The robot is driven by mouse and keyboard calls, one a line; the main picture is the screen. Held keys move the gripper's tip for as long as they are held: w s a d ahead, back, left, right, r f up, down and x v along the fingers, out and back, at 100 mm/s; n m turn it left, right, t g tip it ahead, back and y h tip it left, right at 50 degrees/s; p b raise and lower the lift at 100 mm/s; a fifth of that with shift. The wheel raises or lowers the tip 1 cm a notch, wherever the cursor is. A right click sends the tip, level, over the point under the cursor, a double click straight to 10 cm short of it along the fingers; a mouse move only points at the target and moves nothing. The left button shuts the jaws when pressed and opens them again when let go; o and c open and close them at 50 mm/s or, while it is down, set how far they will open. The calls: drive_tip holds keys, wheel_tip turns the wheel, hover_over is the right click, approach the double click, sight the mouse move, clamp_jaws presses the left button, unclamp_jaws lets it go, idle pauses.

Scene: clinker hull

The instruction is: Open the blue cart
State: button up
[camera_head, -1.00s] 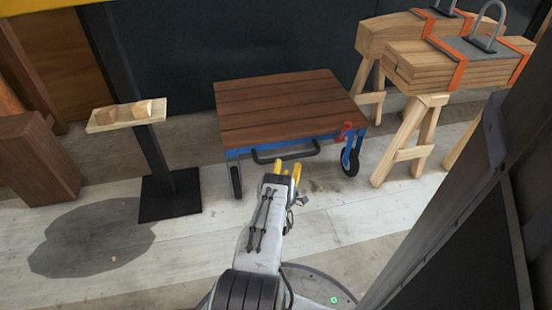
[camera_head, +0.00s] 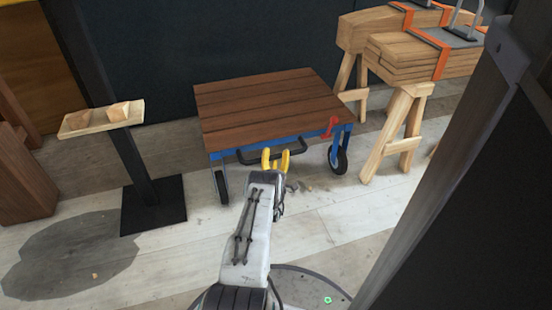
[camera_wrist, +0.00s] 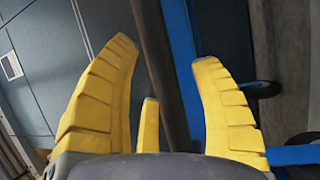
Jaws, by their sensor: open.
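The blue cart (camera_head: 268,108) has a brown plank top, a blue frame and black wheels. A dark bar handle (camera_head: 250,162) runs along its near side, and a red lever (camera_head: 330,127) sits at its near right corner. My gripper (camera_head: 276,156) is open at the handle, its yellow fingers apart. In the wrist view a dark bar (camera_wrist: 158,62) passes between the spread fingers (camera_wrist: 163,52), with the blue frame (camera_wrist: 184,60) beyond it. I cannot tell whether the fingers touch the bar.
A black stand (camera_head: 152,190) with a small board (camera_head: 90,122) carrying wood pieces is at the left. Sawhorses (camera_head: 395,130) with strapped timber (camera_head: 420,58) stand at the right. A dark post (camera_head: 455,170) fills the near right.

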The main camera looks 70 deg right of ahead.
drive_tip(key=shift+d, duration=0.15)
clamp_jaws()
idle(0.6)
